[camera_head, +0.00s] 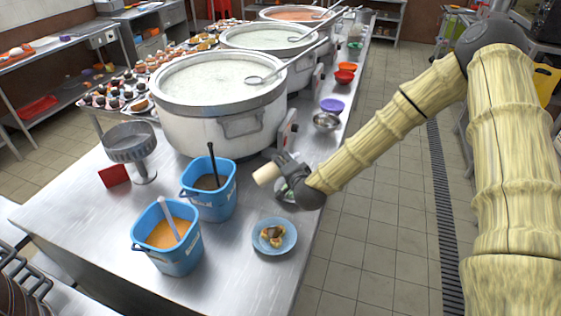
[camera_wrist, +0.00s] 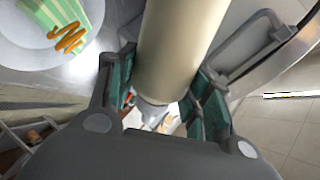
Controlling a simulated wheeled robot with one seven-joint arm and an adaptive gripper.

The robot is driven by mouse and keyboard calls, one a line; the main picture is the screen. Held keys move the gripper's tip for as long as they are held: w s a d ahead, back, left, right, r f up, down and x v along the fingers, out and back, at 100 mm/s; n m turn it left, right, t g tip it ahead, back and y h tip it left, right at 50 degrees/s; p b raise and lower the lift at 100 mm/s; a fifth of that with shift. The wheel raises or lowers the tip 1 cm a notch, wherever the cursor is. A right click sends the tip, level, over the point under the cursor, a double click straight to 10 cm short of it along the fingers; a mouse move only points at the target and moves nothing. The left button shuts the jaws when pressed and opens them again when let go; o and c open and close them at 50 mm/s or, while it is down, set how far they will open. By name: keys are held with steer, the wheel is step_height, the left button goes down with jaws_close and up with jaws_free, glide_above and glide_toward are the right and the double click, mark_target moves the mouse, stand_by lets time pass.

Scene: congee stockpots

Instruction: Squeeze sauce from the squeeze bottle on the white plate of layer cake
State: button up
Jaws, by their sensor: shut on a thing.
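My gripper (camera_head: 285,170) is shut on the cream squeeze bottle (camera_head: 267,174), which is tilted over the steel counter beside the large front pot. In the wrist view the bottle (camera_wrist: 182,45) is a plain beige cylinder between the two finger pads (camera_wrist: 160,95), with a narrower pale end near the palm. The layer cake (camera_wrist: 62,22), striped green and pale, lies on the white plate (camera_wrist: 20,52) at the top left of the wrist view. An orange zigzag of sauce (camera_wrist: 68,38) is on the cake. In the head view my gripper mostly hides this plate.
A blue plate with food (camera_head: 274,250) is near the counter's front right edge. Two blue tubs (camera_head: 212,205) (camera_head: 172,262) with handles stand to the left. Large pots (camera_head: 220,120) line the counter behind. A metal bowl (camera_head: 326,121) and coloured bowls stand along the right edge.

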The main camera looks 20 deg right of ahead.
steer(key=shift+w+d+r+n+t+h+p, duration=0.2)
steer(key=shift+d+r+n+t+h+p, duration=0.1)
steer(key=shift+d+r+n+h+p, duration=0.55)
step_height(320, 180, up, 13)
steer(key=d+n+t+h+p, duration=0.2)
steer(key=n+t, duration=0.1)
steer(key=n, duration=0.6)
steer(key=shift+w+d+r+p, duration=0.15)
steer(key=shift+w+r+p, duration=0.05)
steer(key=shift+p, duration=0.15)
